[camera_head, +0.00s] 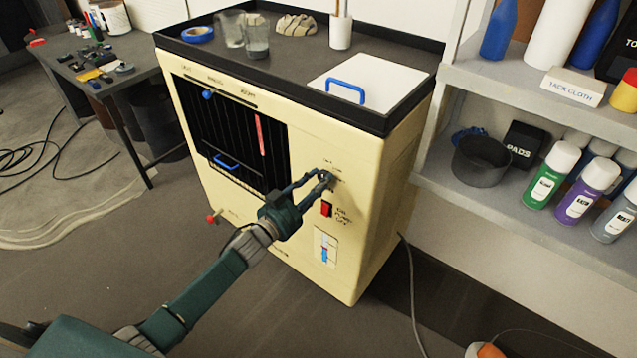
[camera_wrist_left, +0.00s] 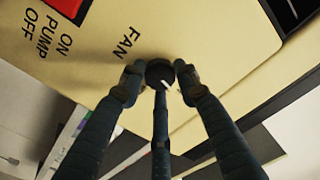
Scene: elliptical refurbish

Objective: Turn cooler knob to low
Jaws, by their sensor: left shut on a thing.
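The cooler (camera_head: 365,190) is a cream cabinet with a dark top and a black grille on its front. Its small black round knob (camera_wrist_left: 158,70) sits by the word FAN in the left wrist view. My left gripper (camera_head: 325,178) reaches the upper right of the front panel. In the left wrist view its fingers (camera_wrist_left: 160,78) are closed around the knob, from both sides and below. A small white mark shows on the knob's lower right. The fingers hide part of the knob, and its setting labels are too small to read. My right gripper is not in view.
A red switch (camera_head: 326,209) marked ON PUMP OFF is just below the knob. Blue tape (camera_head: 198,34), glasses (camera_head: 257,40) and a white board (camera_head: 385,87) lie on the cooler top. Shelves (camera_head: 450,190) with spray cans stand at right, a workbench (camera_head: 110,73) at left.

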